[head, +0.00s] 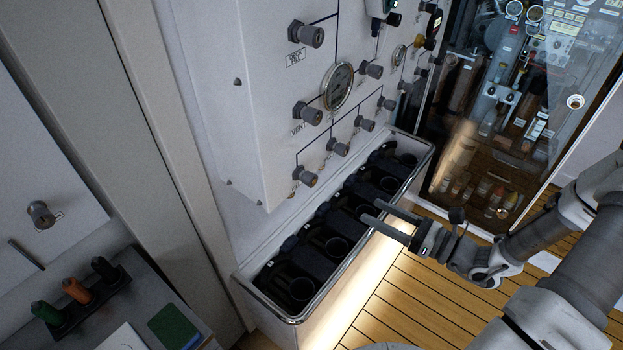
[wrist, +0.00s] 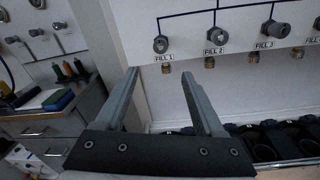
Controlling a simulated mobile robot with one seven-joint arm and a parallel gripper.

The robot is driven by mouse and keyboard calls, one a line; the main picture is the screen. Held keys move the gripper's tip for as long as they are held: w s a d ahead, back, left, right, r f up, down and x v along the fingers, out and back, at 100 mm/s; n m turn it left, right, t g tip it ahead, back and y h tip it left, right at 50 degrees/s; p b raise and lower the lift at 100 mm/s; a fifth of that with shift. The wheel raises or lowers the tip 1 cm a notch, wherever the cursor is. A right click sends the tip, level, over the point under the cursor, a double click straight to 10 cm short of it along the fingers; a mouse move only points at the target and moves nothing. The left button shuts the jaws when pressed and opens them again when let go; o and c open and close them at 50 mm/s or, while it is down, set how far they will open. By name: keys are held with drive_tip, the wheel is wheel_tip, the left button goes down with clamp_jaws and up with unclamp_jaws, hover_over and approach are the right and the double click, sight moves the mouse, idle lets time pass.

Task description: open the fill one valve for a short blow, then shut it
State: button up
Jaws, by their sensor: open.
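The fill one valve is a grey round knob (wrist: 160,44) above its "FILL 1" label in the wrist view. In the head view it is the nearest, lowest knob (head: 304,178) of the row on the white panel (head: 263,130). A brass fitting (wrist: 166,68) sits under the label. My gripper (head: 374,212) is open and empty, out in front of the panel above the trough. In the wrist view its fingers (wrist: 160,74) stand apart, pointing at the panel just below the knob. They are clear of it. The knob's turn position cannot be told.
Fill two (wrist: 216,36) and fill three (wrist: 275,28) knobs sit to the right. A vent knob (head: 307,113) and a gauge (head: 338,86) are higher on the panel. A metal-rimmed trough (head: 322,281) of black holders runs below. A bench (wrist: 45,118) stands left.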

sight(314, 181)
drive_tip(key=p+x, duration=0.2)
drive_tip(key=x, duration=1.5)
drive_tip(key=shift+w+a+f, duration=0.1)
drive_tip(key=shift+a, duration=0.05)
drive_tip(key=shift+c, duration=0.3)
clamp_jaws()
